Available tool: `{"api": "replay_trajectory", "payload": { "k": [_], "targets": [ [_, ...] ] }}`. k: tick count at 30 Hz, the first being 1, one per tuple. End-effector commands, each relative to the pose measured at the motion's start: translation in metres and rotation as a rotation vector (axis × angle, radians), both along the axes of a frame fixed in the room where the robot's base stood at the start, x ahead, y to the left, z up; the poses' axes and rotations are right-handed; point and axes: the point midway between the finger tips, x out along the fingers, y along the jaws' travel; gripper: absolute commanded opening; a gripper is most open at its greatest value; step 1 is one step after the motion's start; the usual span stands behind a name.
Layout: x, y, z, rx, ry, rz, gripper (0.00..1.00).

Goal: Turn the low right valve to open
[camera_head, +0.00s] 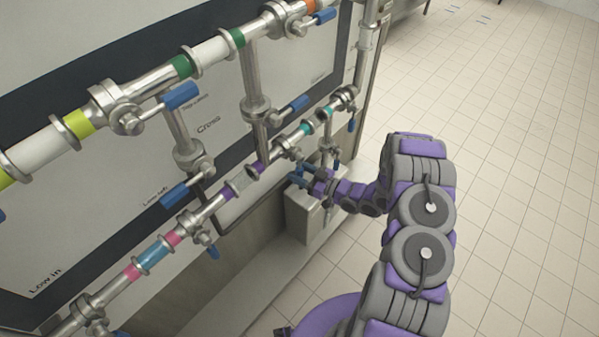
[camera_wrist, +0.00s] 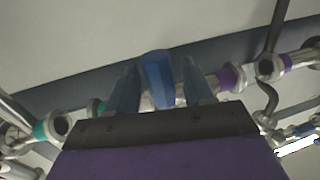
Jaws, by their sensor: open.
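The valve (camera_head: 289,141) nearest my gripper sits on the lower pipe, between a purple band and teal bands. Its label cannot be read. Its blue handle (camera_wrist: 157,74) shows in the wrist view between my two dark blue fingers. My gripper (camera_head: 299,174) is open at the lower pipe in the head view, just below this valve. It also shows in the wrist view (camera_wrist: 161,88), with one finger on each side of the handle. I cannot tell whether either finger touches it. In the head view the fingers and handle are hard to tell apart.
The lower pipe (camera_head: 151,255) runs along the panel (camera_head: 110,225), with an upper pipe (camera_head: 209,53) above it. Other blue handles stick out, including the Low left handle (camera_head: 173,196). A grey box (camera_head: 305,222) stands below my gripper. Tiled floor (camera_head: 510,180) at right is clear.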

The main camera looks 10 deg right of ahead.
Motion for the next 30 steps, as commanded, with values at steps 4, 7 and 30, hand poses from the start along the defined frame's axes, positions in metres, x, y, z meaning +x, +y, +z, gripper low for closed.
{"api": "replay_trajectory", "payload": {
  "k": [4, 7, 30],
  "targets": [
    [-0.0001, -0.0001, 0.0000, 0.000, 0.000, 0.000, 0.45],
    [-0.0001, -0.0001, -0.0001, 0.000, 0.000, 0.000, 0.35],
    [0.0009, -0.0012, 0.0001, -0.008, -0.005, -0.001, 0.00]
  ]
}}
